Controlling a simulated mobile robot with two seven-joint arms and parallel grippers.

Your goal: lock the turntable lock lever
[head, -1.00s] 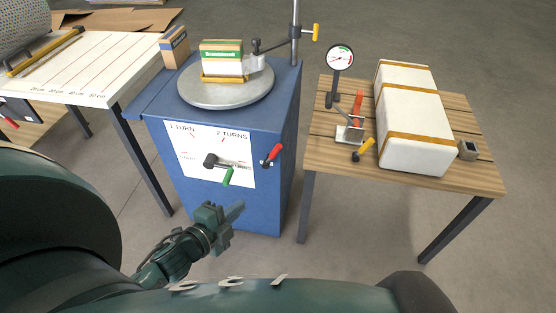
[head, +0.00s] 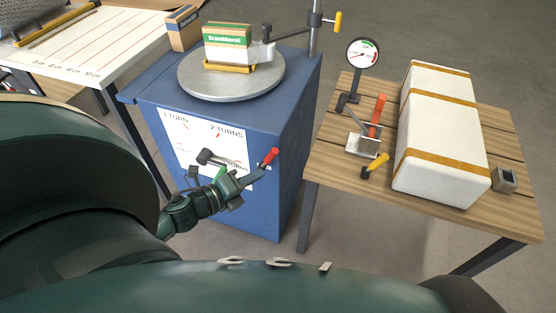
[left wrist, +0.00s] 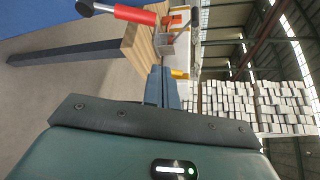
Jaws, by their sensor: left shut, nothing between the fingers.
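The lock lever with its red grip (head: 269,157) sticks out from the front of the blue turntable cabinet (head: 262,211), angled up to the right. Its red grip also shows near the top of the left wrist view (left wrist: 135,14). The round grey turntable (head: 187,82) is on top of the cabinet and carries a boxed parcel (head: 228,36). My left gripper (head: 254,177) is shut and empty, just below and left of the red grip. In the left wrist view its fingers (left wrist: 162,84) are together, apart from the grip. My right gripper is out of view.
A crank with a green handle (head: 220,174) is on the cabinet's white panel, partly behind my left gripper. A wooden table (head: 330,167) at right holds a white strapped box (head: 436,145), a dial gauge (head: 362,55) and a red-handled clamp (head: 377,110).

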